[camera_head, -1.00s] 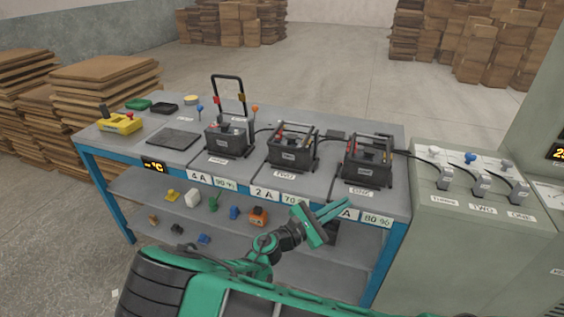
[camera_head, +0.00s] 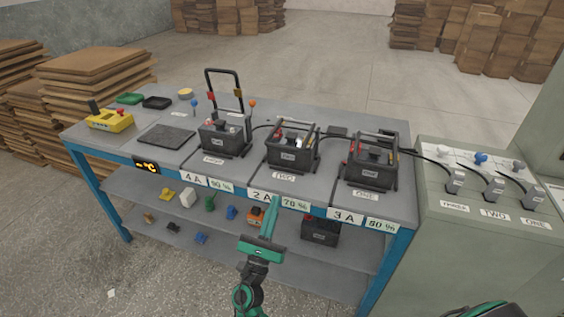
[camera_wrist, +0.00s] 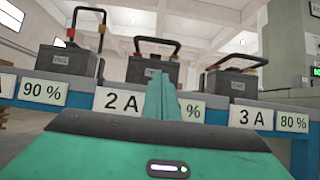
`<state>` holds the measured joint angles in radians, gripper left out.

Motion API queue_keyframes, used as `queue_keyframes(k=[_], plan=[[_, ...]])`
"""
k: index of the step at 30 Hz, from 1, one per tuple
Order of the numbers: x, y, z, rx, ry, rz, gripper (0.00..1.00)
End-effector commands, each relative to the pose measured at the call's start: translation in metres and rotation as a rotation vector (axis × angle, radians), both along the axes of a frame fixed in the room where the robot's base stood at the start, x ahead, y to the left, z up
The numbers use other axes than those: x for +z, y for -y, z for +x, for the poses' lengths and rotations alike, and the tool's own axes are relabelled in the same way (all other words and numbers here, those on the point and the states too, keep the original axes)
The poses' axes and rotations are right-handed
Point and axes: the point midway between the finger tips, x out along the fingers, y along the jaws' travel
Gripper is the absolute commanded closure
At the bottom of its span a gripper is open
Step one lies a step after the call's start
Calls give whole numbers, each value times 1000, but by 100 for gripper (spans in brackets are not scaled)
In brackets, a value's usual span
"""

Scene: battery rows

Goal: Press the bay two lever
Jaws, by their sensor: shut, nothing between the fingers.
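The grey cabinet (camera_head: 470,236) at the right has three stations, labelled THREE, TWO and ONE from left to right. The middle station has a blue knob (camera_head: 481,158), a grey block with a cable (camera_head: 494,188), and the label TWO (camera_head: 495,213). The battery marked TWO (camera_head: 289,156) stands on the middle of the bench, and its cable runs right. My gripper (camera_head: 274,204) is shut and empty, in front of the bench's front edge near the 2A card, well left of the cabinet. The closed fingers (camera_wrist: 162,97) show in the wrist view, pointing at the bench edge.
The grey bench (camera_head: 302,188) carries two other batteries (camera_head: 224,140) (camera_head: 371,162), a yellow device (camera_head: 110,119) and a black mat (camera_head: 167,136). Small coloured parts lie on the lower shelf (camera_head: 275,262). Stacked boards (camera_head: 100,90) stand at the left.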

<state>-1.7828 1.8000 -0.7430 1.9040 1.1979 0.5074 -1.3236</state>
Motion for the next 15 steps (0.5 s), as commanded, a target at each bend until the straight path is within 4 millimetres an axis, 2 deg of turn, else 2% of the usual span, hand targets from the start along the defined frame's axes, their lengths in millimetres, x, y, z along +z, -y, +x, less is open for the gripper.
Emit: queue_keyframes(k=[8,15], plan=[[4,-6,4,11,0,2,100],[25,4,33,12,1,3,100]])
